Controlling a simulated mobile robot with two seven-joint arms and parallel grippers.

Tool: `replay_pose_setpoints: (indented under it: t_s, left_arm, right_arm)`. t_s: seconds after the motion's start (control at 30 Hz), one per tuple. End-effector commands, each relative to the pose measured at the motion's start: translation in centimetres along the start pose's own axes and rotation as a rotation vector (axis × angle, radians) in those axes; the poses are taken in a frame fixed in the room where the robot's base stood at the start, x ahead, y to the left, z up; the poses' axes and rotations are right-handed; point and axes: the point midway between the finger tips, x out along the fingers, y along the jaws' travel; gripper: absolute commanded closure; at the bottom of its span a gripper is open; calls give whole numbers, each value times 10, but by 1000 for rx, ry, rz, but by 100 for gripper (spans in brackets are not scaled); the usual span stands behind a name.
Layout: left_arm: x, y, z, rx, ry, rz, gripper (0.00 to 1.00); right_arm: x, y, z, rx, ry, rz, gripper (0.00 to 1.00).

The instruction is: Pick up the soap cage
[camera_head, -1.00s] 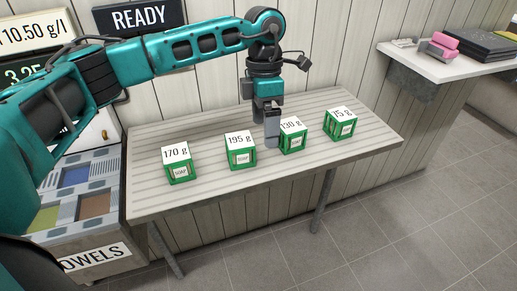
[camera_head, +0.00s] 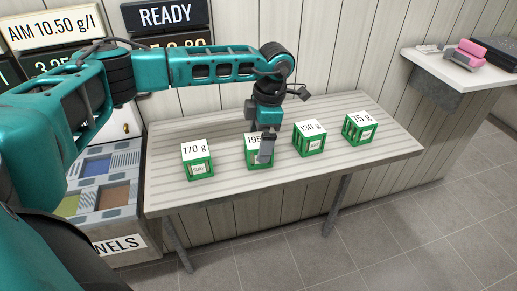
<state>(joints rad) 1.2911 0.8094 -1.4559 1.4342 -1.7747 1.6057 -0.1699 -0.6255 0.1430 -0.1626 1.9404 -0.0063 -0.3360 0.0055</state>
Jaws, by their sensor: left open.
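Several green soap cages with white weight labels stand in a row on a slatted bench (camera_head: 228,189). From left to right they are the 170 g cage (camera_head: 198,168), the cage whose label begins 195 (camera_head: 252,157), the 130 g cage (camera_head: 310,145) and the 75 g cage (camera_head: 358,132). My left gripper (camera_head: 266,153) is open, pointing down, and hides part of the 195 cage's label and front. I cannot tell whether it touches that cage. My right gripper is not in view.
A wall shelf (camera_head: 450,72) at the right holds a pink item (camera_head: 471,53) and dark flat things. A bin marked with a partly hidden "...WELS" sign (camera_head: 118,244) stands left of the bench. Signs, one reading READY (camera_head: 163,15), hang on the wall behind.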

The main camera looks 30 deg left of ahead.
Motion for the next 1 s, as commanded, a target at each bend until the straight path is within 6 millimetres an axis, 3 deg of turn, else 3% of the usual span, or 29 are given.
replay_pose_setpoints:
  t_s: [0.2,0.43,1.0]
  left_arm:
    - [24,0,-1,-1,0,0,2]
    - [26,0,-1,-1,-1,0,2]
    - [25,0,-1,-1,-1,0,56]
  right_arm:
    - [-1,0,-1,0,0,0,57]
    - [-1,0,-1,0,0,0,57]
    - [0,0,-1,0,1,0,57]
